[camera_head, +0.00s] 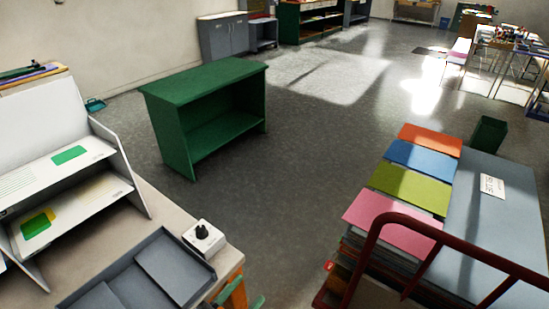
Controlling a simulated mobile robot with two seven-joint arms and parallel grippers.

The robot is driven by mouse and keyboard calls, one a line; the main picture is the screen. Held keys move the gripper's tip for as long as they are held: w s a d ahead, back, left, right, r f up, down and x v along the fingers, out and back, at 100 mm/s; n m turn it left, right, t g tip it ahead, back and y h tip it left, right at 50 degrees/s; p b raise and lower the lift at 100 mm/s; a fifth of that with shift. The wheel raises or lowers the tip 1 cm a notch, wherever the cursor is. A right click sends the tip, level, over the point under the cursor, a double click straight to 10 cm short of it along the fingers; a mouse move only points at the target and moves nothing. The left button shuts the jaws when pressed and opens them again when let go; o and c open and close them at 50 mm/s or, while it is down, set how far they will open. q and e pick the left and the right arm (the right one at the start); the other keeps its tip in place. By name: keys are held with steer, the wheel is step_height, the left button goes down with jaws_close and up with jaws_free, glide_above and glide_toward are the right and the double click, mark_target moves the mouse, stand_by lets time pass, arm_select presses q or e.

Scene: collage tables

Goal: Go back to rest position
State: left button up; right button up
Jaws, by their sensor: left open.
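I cannot make out either of my grippers or arms in the head view. No part that I can tell as a fingertip shows. The view looks down between a table (158,205) at the left and a grey-topped cart (488,240) at the right.
A green shelf unit (205,85) stands ahead. The left table bears a white rack (68,170), a dark tray (115,283) and a white box with a black knob (203,238). A dark red rail (450,241) crosses the cart's front. The floor (290,190) between is clear.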

arm_select(q)
steer(key=s+a+f+n+g+y, duration=0.3)
steer(key=s+a+f+n+y, duration=0.1)
steer(key=s+a+f+n, duration=0.2)
steer(key=s+a+f+n+g+y, duration=0.3)
steer(key=s+a+f+n+y, duration=0.2)
steer(key=s+a+f, duration=0.3)
steer(key=s+f+n, duration=0.1)
steer(key=s+f, duration=0.2)
steer(key=f, duration=0.2)
steer(key=shift+s+n+g+y, duration=0.2)
steer(key=shift+n+g+y, duration=0.1)
steer(key=shift+n, duration=0.1)
